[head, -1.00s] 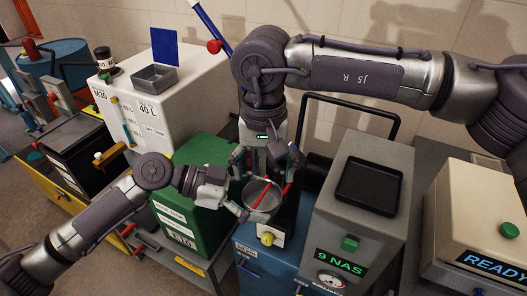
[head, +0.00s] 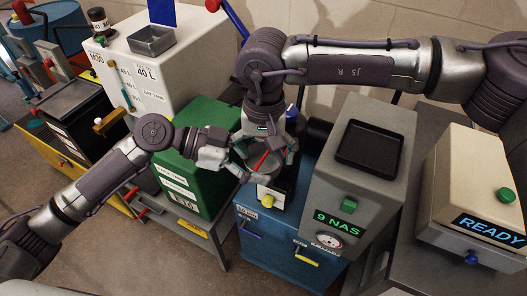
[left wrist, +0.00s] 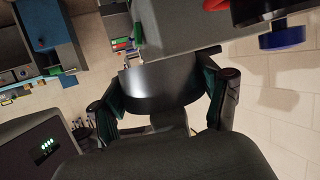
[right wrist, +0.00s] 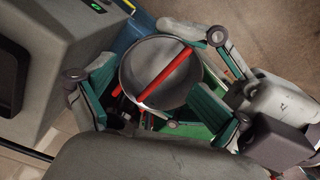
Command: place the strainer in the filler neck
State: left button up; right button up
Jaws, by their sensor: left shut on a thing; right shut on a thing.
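The strainer (head: 262,158), a round grey metal cup with a red bar across its top, is held above the front of the blue unit (head: 272,235). My left gripper (head: 243,162) is shut on its side; the left wrist view shows its grey wall (left wrist: 165,92) between the fingers. My right gripper (head: 276,150) reaches down from above and is shut at the strainer. The right wrist view shows the cup's open top and red bar (right wrist: 165,75) between teal-padded fingers. I cannot make out the filler neck; the strainer and grippers cover that area.
A green box (head: 200,172) stands close left of the blue unit. The grey "9 NAS" monitor (head: 345,195) with a black tray on top stands close right. A yellow knob (head: 270,197) sits just below the strainer. A beige "READY" box (head: 480,180) is farther right.

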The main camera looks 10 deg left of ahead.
pick_arm(q)
jog(key=shift+w+r, duration=0.15)
jog(key=shift+r, duration=0.15)
pick_arm(e)
jog(key=shift+d+f, duration=0.2)
jog(key=c, duration=0.7)
pick_arm(q)
jog(key=shift+o, duration=0.2)
pick_arm(e)
jog(key=shift+s+a, duration=0.1)
jog(key=shift+a, duration=0.1)
jog(key=shift+c, duration=1.2)
jog(key=shift+r, duration=0.1)
pick_arm(q)
jog(key=o, duration=0.9)
jog(key=shift+f, duration=0.1)
pick_arm(e)
jog(key=shift+c, duration=0.2)
pick_arm(q)
jog(key=shift+o, duration=0.9)
jog(key=shift+a+f, duration=0.1)
